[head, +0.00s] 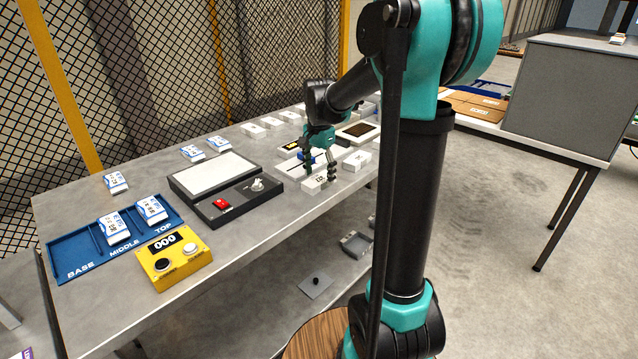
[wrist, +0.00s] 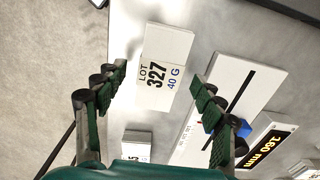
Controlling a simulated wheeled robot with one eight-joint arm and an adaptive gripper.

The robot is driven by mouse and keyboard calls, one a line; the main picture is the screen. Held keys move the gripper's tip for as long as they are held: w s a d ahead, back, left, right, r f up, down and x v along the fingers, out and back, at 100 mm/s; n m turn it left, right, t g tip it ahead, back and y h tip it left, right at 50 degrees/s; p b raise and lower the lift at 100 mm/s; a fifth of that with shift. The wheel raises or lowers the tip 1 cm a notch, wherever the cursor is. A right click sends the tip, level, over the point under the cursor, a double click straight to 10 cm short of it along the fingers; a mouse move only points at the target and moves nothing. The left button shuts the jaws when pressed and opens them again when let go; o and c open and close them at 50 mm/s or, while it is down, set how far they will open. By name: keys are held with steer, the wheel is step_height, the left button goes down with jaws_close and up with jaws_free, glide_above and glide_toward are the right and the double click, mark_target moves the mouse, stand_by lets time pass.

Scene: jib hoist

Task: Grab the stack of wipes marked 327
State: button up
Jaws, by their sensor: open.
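The stack of wipes marked 327 (wrist: 168,62) is a white block whose label reads LOT 327, 40 G. It lies flat on the grey table, and in the head view it shows partly behind my fingers (head: 314,186). My gripper (wrist: 159,80) is open and empty, pointing down over the stack. In the head view my gripper (head: 318,172) is low at the table's front edge. I cannot tell whether a finger touches the stack.
A white board with a black bar and blue slider (wrist: 232,105) lies close right of the stack, beside a 160 mm display (wrist: 268,147). Another white block (wrist: 137,143) is near. A black scale (head: 225,187), yellow counter box (head: 175,256) and blue tray (head: 78,250) stand left.

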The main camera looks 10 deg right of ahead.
steer(key=shift+f, duration=0.4)
steer(key=c, duration=1.3)
steer(key=shift+o, duration=0.2)
steer(key=shift+r, duration=0.15)
